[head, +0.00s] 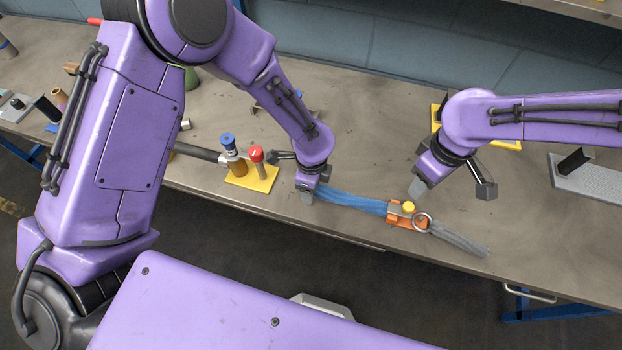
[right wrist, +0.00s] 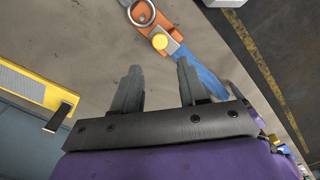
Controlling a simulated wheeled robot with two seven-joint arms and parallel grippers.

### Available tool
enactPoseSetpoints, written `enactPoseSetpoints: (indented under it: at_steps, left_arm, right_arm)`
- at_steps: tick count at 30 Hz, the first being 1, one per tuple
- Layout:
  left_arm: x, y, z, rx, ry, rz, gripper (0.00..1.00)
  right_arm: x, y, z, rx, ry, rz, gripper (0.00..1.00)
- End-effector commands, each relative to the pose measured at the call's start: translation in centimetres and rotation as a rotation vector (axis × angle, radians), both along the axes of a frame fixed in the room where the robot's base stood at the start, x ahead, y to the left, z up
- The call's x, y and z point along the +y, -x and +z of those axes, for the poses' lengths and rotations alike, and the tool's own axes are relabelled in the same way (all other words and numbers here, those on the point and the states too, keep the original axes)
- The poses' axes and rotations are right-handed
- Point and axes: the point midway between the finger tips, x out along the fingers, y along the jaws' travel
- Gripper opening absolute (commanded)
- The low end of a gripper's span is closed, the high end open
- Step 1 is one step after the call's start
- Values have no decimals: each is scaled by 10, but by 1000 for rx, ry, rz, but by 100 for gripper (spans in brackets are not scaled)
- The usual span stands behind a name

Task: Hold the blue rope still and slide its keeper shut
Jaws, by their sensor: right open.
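The blue rope (head: 352,202) lies along the front of the bench and runs into an orange keeper (head: 393,220) with a yellow knob (head: 408,207) and a metal ring (head: 423,221). My left gripper (head: 306,196) is down at the rope's left part; its fingers overlap the rope, and its jaw gap is hidden. My right gripper (head: 415,190) is open and empty, just behind the keeper and apart from it. In the right wrist view, the keeper (right wrist: 158,22) and blue rope (right wrist: 207,78) lie beyond the open fingertips (right wrist: 157,75). I cannot tell whether the keeper is shut.
A grey strand (head: 462,239) extends right from the keeper. A yellow block (head: 255,178) with blue-topped and red-topped pieces stands left of my left gripper. A grey plate with a black part (head: 590,182) lies at the right. The bench's front edge is close to the rope.

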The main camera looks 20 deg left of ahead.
Motion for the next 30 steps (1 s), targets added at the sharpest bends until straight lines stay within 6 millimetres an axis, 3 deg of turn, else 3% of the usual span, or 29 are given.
enactPoseSetpoints:
  at_steps: [3,4,9,11,12,15,21,26,30]
  left_arm:
    - [0,0,0,0,0,0,63]
    - [0,0,0,0,0,0,57]
    - [0,0,0,1,0,0,1]
    - [0,0,0,1,0,0,0]
    - [0,0,0,1,0,0,0]
    - [0,0,0,1,0,0,0]
    - [0,0,0,1,0,1,0]
    - [0,0,0,1,0,1,0]
    - [0,0,0,1,0,1,0]
  right_arm:
    - [0,0,0,0,0,0,43]
    - [0,0,0,0,0,0,43]
    - [0,0,0,0,0,0,43]
    - [0,0,0,0,0,0,39]
    - [0,0,0,0,0,0,26]
    - [0,0,0,0,0,0,0]
    - [0,-8,-1,12,25,-18,0]
    - [7,-43,-3,84,143,-101,0]
    - [33,-68,-2,163,233,-151,0]
